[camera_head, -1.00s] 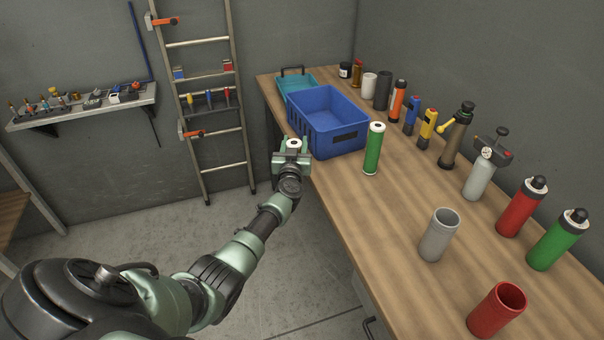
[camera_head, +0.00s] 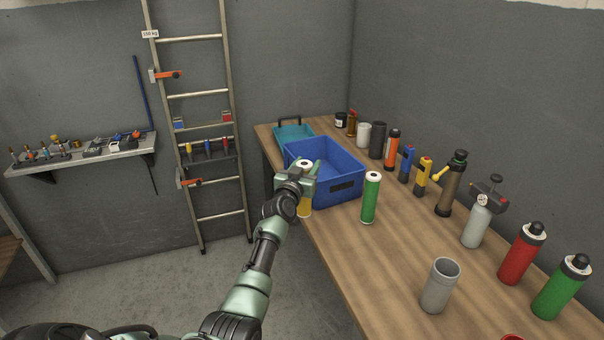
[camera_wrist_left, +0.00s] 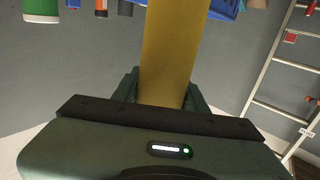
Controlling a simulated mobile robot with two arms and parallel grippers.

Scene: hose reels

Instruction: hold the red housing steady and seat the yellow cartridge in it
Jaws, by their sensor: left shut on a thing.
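The yellow cartridge (camera_head: 305,207) hangs upright in my left gripper (camera_head: 302,180), which is shut on it at the near left side of the blue crate. Its white top shows above the fingers and part of its yellow body below them. In the left wrist view the cartridge (camera_wrist_left: 163,55) stands between the fingers and fills the middle. The red housing (camera_head: 512,337) shows only a sliver of its rim at the bottom edge of the head view; the rest is out of frame. My right gripper is in neither view.
The blue crate (camera_head: 345,188) sits on the bench (camera_head: 395,265) beside my left gripper. A green cartridge (camera_head: 370,200) and an open grey cylinder (camera_head: 440,287) stand upright on the bench. Several bottles and tools line the wall. Bare bench lies between the green cartridge and the grey cylinder.

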